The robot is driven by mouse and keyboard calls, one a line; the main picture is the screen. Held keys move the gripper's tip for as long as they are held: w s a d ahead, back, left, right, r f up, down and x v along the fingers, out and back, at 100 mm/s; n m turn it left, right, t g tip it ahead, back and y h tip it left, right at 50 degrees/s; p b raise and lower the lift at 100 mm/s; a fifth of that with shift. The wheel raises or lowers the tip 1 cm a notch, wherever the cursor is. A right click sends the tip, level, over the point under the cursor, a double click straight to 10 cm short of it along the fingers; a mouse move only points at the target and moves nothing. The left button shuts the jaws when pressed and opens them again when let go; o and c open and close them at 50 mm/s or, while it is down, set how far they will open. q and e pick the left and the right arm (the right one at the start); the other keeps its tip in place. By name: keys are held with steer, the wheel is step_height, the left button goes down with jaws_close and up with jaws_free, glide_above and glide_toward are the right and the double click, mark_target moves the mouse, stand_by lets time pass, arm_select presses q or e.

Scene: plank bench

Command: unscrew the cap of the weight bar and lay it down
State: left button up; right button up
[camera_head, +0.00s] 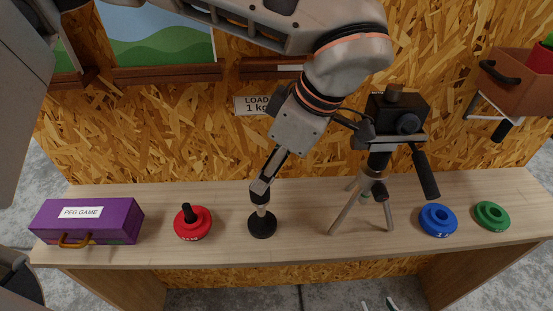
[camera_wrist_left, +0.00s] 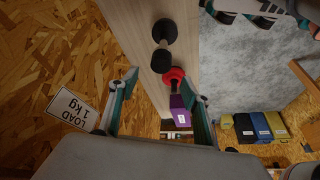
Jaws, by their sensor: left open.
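The weight bar (camera_head: 262,212) stands upright on the bench, with a round black base, a pale shaft and a black cap (camera_head: 258,196) on top. My left gripper (camera_head: 262,184) comes down from the upper right with its fingertips at the cap, seen edge-on. In the left wrist view the left fingers (camera_wrist_left: 168,85) are spread apart, and the bar's dark cap (camera_wrist_left: 160,61) shows roughly between their tips; I cannot tell if they touch it. Only the tips of my right gripper (camera_head: 379,304) show, apart and empty, at the bottom edge.
A red weight (camera_head: 197,228) with a black post stands left of the bar, then a purple peg game case (camera_head: 118,219). A camera (camera_head: 398,112) on a tripod (camera_head: 343,213) stands to the right. Blue (camera_head: 438,221) and green (camera_head: 491,216) weights lie farther right.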

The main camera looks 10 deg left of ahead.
arm_select(q)
steer(key=shift+x, duration=3.2)
steer(key=shift+d, duration=0.1)
steer(key=c, duration=1.2)
steer(key=shift+c, duration=0.5)
steer(key=n+g, duration=0.1)
steer(key=n, duration=0.1)
steer(key=shift+n, duration=0.3)
steer(key=shift+n+g, duration=0.7)
steer(key=shift+n, duration=0.8)
